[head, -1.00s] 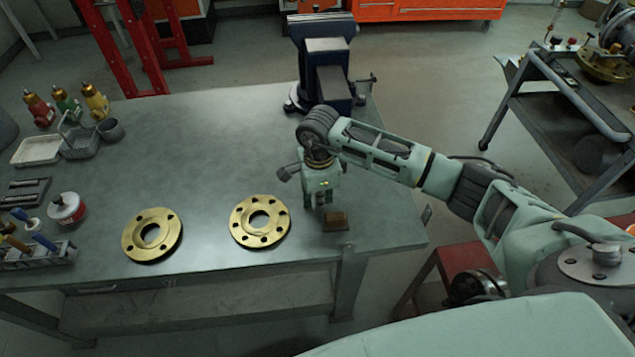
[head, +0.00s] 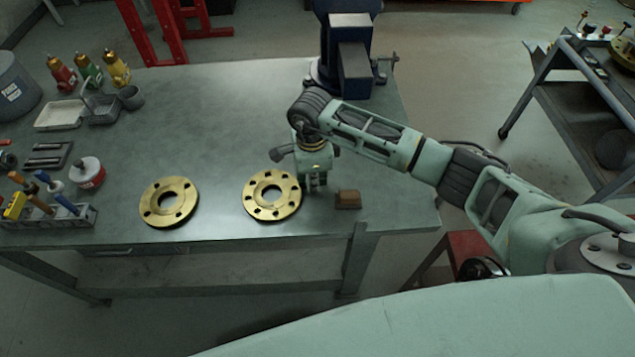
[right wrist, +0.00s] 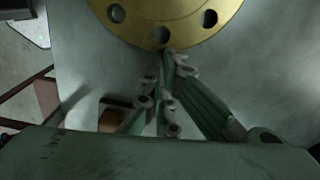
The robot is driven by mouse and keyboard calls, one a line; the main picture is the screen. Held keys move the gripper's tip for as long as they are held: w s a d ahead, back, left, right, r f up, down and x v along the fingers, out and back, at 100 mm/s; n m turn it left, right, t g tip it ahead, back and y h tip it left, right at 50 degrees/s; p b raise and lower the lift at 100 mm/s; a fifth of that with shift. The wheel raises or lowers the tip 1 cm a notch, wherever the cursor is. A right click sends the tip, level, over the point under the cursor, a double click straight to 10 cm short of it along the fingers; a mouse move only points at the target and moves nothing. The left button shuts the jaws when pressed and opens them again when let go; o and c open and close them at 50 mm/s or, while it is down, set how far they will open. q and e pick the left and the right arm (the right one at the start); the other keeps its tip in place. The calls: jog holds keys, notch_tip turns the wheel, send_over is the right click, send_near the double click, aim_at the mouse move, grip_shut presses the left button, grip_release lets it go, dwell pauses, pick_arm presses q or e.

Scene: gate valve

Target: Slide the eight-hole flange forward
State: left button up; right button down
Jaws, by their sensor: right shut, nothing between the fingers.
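The eight-hole flange (head: 255,204), a brass ring with a raised hub, lies flat near the front edge of the table. Part of it also fills the top of the right wrist view (right wrist: 187,33). My right gripper (head: 318,187) is shut and empty, pointing down just right of the flange. In the right wrist view its fingertips (right wrist: 170,52) are right at the flange's rim; I cannot tell whether they touch it. A second brass flange (head: 150,211) with fewer holes lies to the left. My left gripper is not in view.
A small brown block (head: 347,200) lies right of my gripper. A vise (head: 352,68) stands at the back right. Bottles, trays and a tool rack (head: 50,218) line the left side. The tabletop (head: 215,120) behind the flanges is clear.

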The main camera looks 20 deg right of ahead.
jog(key=shift+a, duration=0.55)
jog(key=shift+r, duration=0.2)
notch_tip(320, 180, up, 12)
jog(key=shift+d+f, duration=0.15)
jog(key=shift+f, duration=0.05)
